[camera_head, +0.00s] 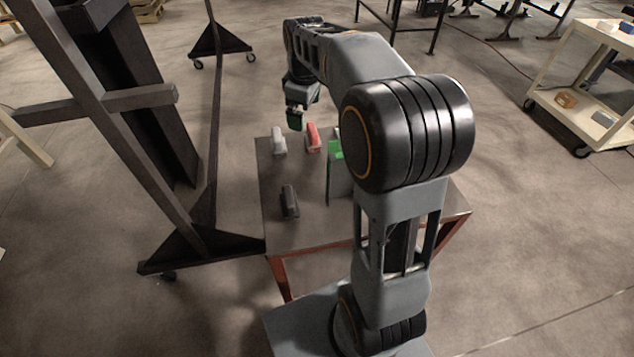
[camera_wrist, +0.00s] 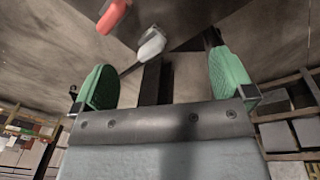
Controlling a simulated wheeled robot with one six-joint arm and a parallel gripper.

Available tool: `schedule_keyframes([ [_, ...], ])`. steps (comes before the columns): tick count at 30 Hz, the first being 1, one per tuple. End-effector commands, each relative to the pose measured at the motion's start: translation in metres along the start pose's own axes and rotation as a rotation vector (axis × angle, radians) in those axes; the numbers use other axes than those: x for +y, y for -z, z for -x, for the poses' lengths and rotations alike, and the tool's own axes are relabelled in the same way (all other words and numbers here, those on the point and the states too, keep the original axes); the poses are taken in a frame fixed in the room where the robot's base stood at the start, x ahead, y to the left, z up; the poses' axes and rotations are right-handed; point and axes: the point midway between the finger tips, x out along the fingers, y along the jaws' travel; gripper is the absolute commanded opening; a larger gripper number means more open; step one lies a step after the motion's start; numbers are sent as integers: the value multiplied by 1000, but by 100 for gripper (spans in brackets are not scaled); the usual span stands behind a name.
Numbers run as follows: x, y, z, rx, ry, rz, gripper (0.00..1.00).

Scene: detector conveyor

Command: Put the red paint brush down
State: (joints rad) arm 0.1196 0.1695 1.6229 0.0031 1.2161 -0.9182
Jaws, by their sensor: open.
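The red paint brush (camera_head: 313,137) lies on the small table (camera_head: 284,234) near its far edge. A red piece of it shows at the top left of the wrist view (camera_wrist: 113,15). My gripper (camera_head: 297,118) hangs above the table's far edge, apart from the red brush and a little to its left. In the wrist view, its two green finger pads (camera_wrist: 165,80) stand wide apart with nothing between them.
A white-grey brush (camera_head: 279,141) lies left of the red one and shows in the wrist view (camera_wrist: 151,43). A black brush (camera_head: 289,201) lies nearer. A grey holder (camera_head: 339,184) with green parts stands right, partly behind my arm. A dark frame (camera_head: 140,110) stands left.

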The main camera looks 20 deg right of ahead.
Motion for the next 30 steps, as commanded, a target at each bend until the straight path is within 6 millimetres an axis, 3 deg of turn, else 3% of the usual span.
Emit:
schedule_keyframes([
  [1, -28, -11, 8, 19, -18, -87, 100],
  [6, -103, -48, 5, 83, -49, -394, 100],
  [12, -160, -84, -14, 142, -56, -645, 100],
  [18, -186, -102, -29, 171, -52, -766, 100],
  [30, -190, -105, -30, 175, -51, -789, 100],
])
